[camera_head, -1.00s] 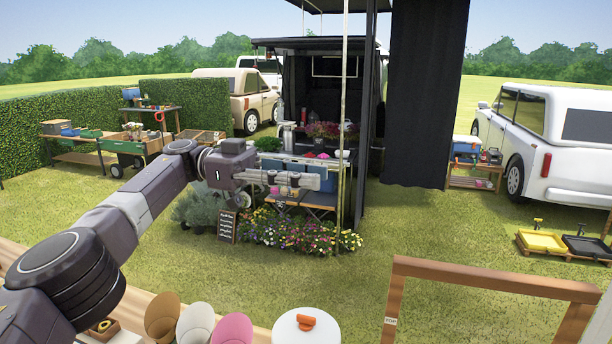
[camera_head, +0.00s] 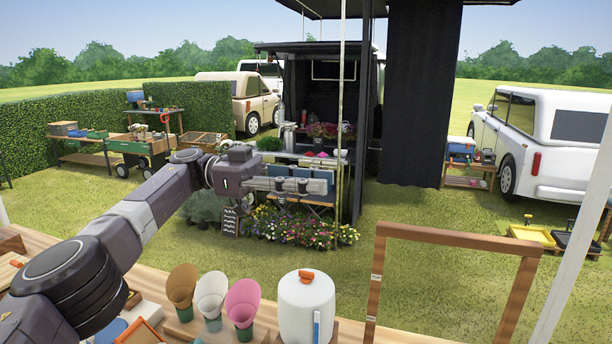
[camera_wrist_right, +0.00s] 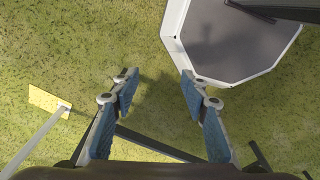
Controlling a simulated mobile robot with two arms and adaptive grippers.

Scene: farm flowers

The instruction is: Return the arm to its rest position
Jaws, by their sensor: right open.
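My left arm comes in from the left in the head view and reaches out over the counter. Its gripper (camera_head: 312,187) points to the right, in front of the dark stall in the picture. It is seen side-on, so the gap between its fingers cannot be made out. Nothing shows hanging from it. My right gripper (camera_wrist_right: 158,82) shows in the right wrist view, with its blue-padded fingers wide apart. Only grass shows between its fingers. My right arm is not in the head view.
A wooden counter (camera_head: 150,281) in front bears coloured cones (camera_head: 211,292), a white canister (camera_head: 306,307) and an upright wooden frame (camera_head: 455,236). Flowers (camera_head: 297,228) stand by the stall. Open grass lies beyond. In the wrist view, a grey octagonal plate (camera_wrist_right: 240,42) lies at upper right.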

